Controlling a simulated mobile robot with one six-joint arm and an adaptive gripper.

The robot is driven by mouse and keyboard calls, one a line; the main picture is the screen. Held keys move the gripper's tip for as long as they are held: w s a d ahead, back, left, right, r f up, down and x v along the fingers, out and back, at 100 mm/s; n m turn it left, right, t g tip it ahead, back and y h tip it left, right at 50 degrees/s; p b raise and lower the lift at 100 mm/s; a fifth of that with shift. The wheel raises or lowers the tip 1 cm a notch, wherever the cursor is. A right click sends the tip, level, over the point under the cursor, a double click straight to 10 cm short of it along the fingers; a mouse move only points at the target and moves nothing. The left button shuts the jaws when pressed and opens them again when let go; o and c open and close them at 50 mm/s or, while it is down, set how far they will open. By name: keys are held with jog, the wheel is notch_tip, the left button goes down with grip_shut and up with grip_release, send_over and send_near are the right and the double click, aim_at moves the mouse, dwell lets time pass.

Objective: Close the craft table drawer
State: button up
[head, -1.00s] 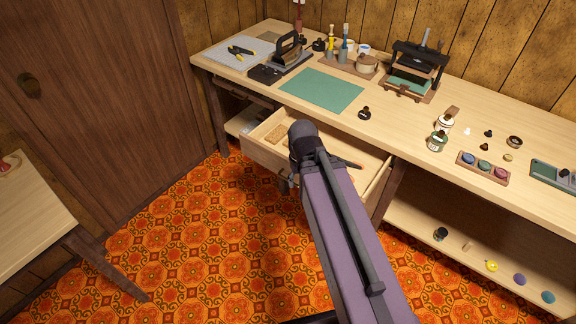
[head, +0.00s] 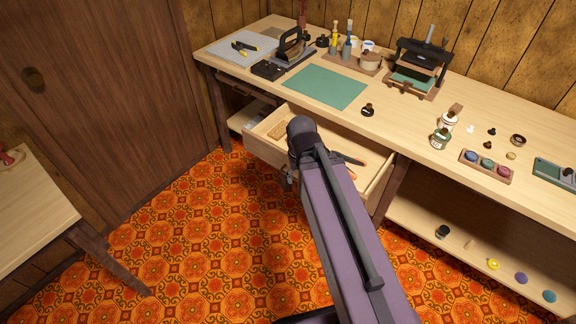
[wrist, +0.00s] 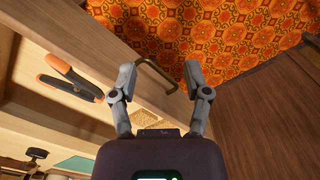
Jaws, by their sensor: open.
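The craft table drawer (head: 263,158) stands pulled out under the tabletop, left of the middle in the head view. In the wrist view its wooden front (wrist: 112,35) runs diagonally, with a brass bar handle (wrist: 158,68) on it. My gripper (wrist: 160,75) is open, with its two fingertips spread on either side of the handle. I cannot tell whether they touch it. In the head view my arm covers the middle of the drawer and most of the gripper. A tool with orange-tipped handles (wrist: 68,78) and a tan mesh piece (wrist: 145,118) lie in the drawer.
The craft table (head: 290,100) carries a green mat (head: 323,87), a press (head: 417,67), jars and small pots. A lower shelf (head: 470,256) at right holds small items. Another table (head: 30,215) stands at left. The patterned floor (head: 190,240) before the drawer is clear.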

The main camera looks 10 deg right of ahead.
jog(key=shift+w, duration=0.1)
jog(key=c, duration=0.7)
jog(key=shift+w+a+f+n, duration=0.1)
jog(key=shift+w+a+n, duration=0.1)
jog(key=shift+n, duration=0.2)
grip_shut()
jog(key=w+a+n+t+h+b, duration=0.2)
jog(key=w+a+n, duration=0.5)
jog(key=n, duration=0.5)
jog(key=w+a+n+t+h+b, duration=0.3)
jog(key=w+a+n, duration=0.4)
jog(key=a+n, duration=0.3)
jog(key=shift+a+r+n+t+h, duration=0.35)
jog(key=shift+n+h, duration=0.55)
jog(key=shift+n, duration=0.7)
jog(key=shift+w+d, duration=0.1)
jog(key=shift+d, duration=0.05)
